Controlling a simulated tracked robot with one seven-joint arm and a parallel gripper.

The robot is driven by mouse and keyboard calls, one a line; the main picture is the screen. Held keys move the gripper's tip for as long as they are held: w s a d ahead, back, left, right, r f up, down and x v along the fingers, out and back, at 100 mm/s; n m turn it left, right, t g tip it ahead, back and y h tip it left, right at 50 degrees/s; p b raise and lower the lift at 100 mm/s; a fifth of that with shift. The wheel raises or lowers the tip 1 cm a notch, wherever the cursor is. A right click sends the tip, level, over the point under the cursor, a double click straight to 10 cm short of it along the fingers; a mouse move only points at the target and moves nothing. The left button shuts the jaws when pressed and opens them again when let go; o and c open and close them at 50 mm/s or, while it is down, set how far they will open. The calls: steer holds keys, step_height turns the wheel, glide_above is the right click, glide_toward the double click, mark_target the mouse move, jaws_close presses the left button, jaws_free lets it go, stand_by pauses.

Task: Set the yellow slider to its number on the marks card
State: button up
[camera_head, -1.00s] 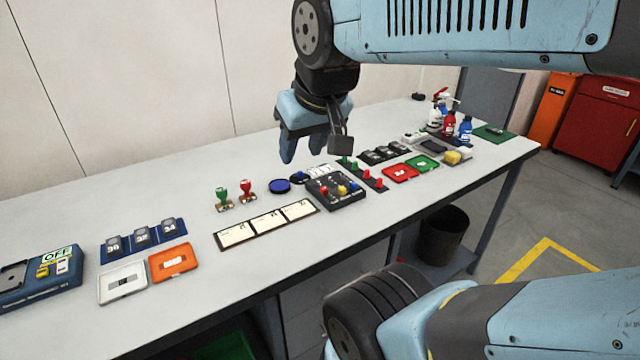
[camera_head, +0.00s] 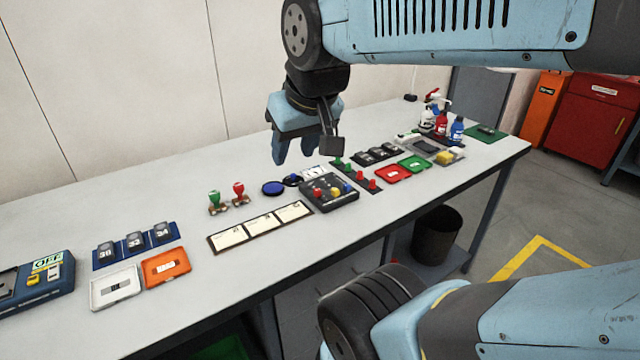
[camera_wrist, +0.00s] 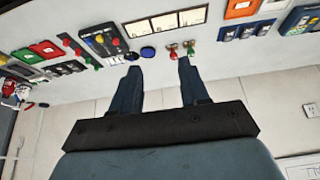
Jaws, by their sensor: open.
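The yellow slider (camera_head: 335,191) is a small yellow knob on a dark box (camera_head: 350,200), between red and blue knobs. The box also shows in the wrist view (camera_wrist: 104,43). A small white card with dark marks (camera_head: 314,171) lies just behind the box; I cannot read it, nor tell whether it is the marks card. My gripper (camera_head: 294,158) is open and empty, fingers pointing down, above the bench behind and left of the box. In the wrist view my gripper's two fingers (camera_wrist: 159,66) are spread apart, with the box left of them.
A framed row of three white cards (camera_head: 262,227) lies left of the box. Green and red stamps (camera_head: 227,199) and a blue disc (camera_head: 273,188) stand behind it. Red, green knobs on a strip (camera_head: 357,176) lie close right of the box. The bench's back left is clear.

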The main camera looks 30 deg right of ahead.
steer(key=g, duration=0.6)
glide_above(335, 189)
step_height(335, 189, down, 12)
step_height(335, 189, down, 14)
steer(key=shift+s+r, duration=0.1)
steer(key=shift+r, duration=0.1)
steer(key=shift+c, duration=0.3)
jaws_close()
